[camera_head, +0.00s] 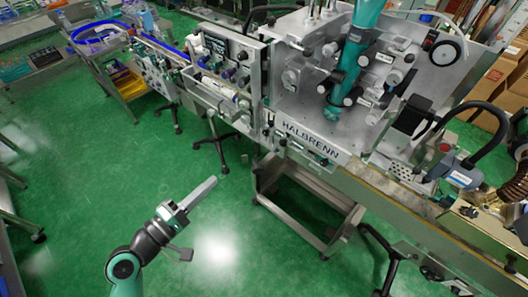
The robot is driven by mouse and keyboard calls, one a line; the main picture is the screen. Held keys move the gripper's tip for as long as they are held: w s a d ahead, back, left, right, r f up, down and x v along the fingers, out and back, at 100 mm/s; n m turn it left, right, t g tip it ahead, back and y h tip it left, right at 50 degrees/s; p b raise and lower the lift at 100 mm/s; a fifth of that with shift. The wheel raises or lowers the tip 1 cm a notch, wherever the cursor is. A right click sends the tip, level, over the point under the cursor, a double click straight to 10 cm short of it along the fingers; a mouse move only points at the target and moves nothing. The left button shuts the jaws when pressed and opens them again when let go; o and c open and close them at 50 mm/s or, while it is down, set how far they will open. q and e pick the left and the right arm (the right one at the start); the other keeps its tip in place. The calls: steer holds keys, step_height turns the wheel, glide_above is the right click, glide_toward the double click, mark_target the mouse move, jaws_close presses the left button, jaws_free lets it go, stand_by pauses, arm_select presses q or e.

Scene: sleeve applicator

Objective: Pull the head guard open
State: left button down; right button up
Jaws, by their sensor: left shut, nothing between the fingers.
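The sleeve applicator (312,139), a grey machine lettered HALBRENN, fills the upper right of the head view. A teal sleeve film (357,45) runs down into its head among rollers and knobs. I cannot clearly pick out the head guard from the other metal panels around the head. My left gripper (213,181) is at the lower left, over the green floor. Its fingers are shut, empty and point up and right toward the machine. It is well apart from the machine and touches nothing. My right gripper is not in view.
A metal underframe (304,207) stands below the machine front. A conveyor (420,220) runs to the lower right, with a blue-grey motor (464,177) beside it. A control panel (229,64) and wheeled stand (221,141) are further left.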

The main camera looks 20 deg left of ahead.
arm_select(q)
steer(key=w+d+p, duration=0.1)
steer(key=w+d, duration=0.3)
steer(key=d, duration=0.1)
steer(key=shift+w+d+r+p, duration=0.35)
steer(key=shift+d+r, duration=0.05)
stand_by(0.3)
